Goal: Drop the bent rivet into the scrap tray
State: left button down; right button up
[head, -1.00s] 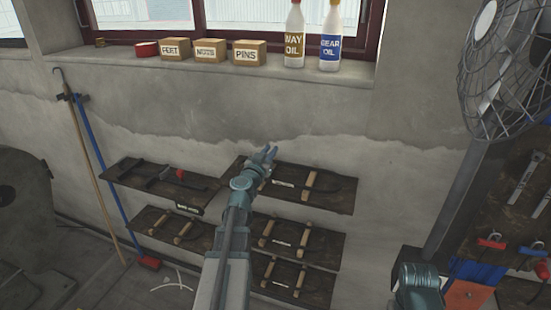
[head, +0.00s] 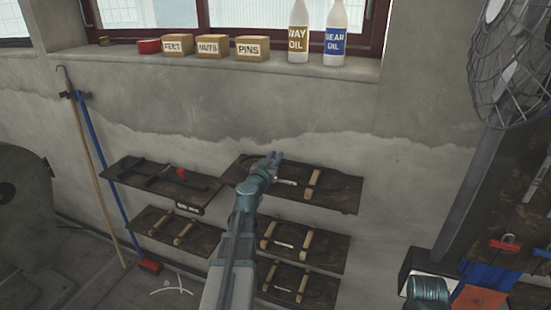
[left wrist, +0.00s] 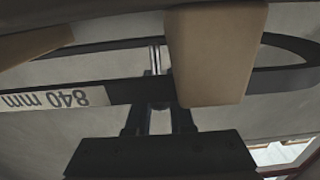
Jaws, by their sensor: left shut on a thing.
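My left gripper (head: 276,159) reaches up in front of the upper right wall shelf in the head view. In the left wrist view its two dark fingers (left wrist: 158,116) are shut on a small bright metal pin (left wrist: 154,58), which looks like the rivet. I cannot tell whether it is bent. The pin is too small to make out in the head view. I cannot make out a scrap tray in either view. My right gripper is out of view; only a teal part of the right arm shows at the bottom right.
Dark shelves (head: 335,196) with wooden-handled tools line the wall around my left arm. A label reading 840 mm (left wrist: 52,99) and a wooden block (left wrist: 217,55) show close in the wrist view. Boxes and oil bottles (head: 335,38) stand on the sill; a fan (head: 515,65) is at right.

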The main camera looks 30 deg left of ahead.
pick_arm(q)
jog(key=shift+f, duration=0.25)
jog(key=c, duration=0.8)
grip_release()
jog(key=shift+r, duration=0.2)
